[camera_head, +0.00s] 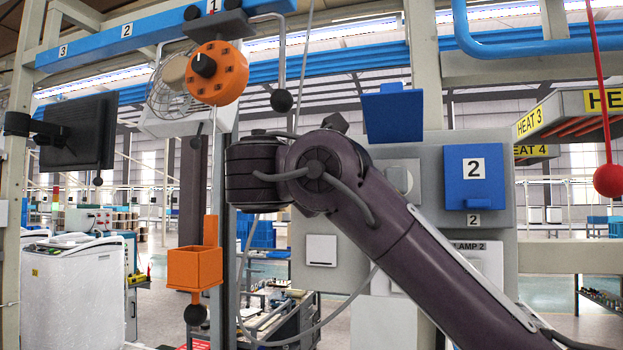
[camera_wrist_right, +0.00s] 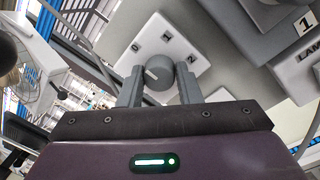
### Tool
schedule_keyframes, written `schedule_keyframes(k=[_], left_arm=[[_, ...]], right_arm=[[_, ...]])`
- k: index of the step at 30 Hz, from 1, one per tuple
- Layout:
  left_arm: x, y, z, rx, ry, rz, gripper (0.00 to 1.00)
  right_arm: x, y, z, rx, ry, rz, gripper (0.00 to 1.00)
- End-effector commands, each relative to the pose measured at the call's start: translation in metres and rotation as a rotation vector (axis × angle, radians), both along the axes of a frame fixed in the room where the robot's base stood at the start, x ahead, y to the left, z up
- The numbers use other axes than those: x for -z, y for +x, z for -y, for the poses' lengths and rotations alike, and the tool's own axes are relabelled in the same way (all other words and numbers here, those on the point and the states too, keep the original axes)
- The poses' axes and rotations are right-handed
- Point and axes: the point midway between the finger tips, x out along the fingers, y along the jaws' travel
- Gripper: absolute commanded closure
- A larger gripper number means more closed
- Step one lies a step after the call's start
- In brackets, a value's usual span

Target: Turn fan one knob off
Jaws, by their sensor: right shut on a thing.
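A grey round knob (camera_wrist_right: 160,76) sits on a pale box (camera_wrist_right: 128,62) marked 0 and 2, with a label between them, in the right wrist view. My right gripper (camera_wrist_right: 160,84) is shut on this knob, one finger on each side. In the head view my right arm reaches up and left, and its fingers and the knob are hidden behind it. A wire-caged fan (camera_head: 172,92) hangs at upper left; a fan (camera_wrist_right: 35,72) also shows in the wrist view. My left gripper is not in view.
An orange disc with a black knob (camera_head: 204,65) hangs from a blue numbered rail (camera_head: 95,47), above an orange box (camera_head: 193,268). Grey panels with a blue cover (camera_head: 473,183) marked 2 stand behind my arm. A red ball (camera_head: 608,180) hangs at right.

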Motion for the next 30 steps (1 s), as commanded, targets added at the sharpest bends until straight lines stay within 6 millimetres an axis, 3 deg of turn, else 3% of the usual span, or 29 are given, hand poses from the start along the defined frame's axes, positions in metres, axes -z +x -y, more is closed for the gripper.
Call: schedule_keyframes(k=[4, 5, 9, 20, 30], left_arm=[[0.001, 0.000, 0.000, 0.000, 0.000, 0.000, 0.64], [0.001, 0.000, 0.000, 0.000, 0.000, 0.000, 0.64], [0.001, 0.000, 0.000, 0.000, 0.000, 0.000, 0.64], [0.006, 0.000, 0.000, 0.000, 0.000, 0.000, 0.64], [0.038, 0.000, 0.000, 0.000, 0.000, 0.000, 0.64]], right_arm=[[0.005, 0.001, -0.002, -0.001, -0.009, -0.007, 0.92], [0.005, 0.001, -0.002, -0.001, -0.009, -0.007, 0.66], [0.004, 0.001, -0.002, 0.000, -0.006, -0.005, 0.48], [0.004, -0.005, -0.004, -0.003, -0.002, -0.001, 0.47], [0.010, -0.058, -0.020, -0.004, -0.003, -0.001, 0.47]])
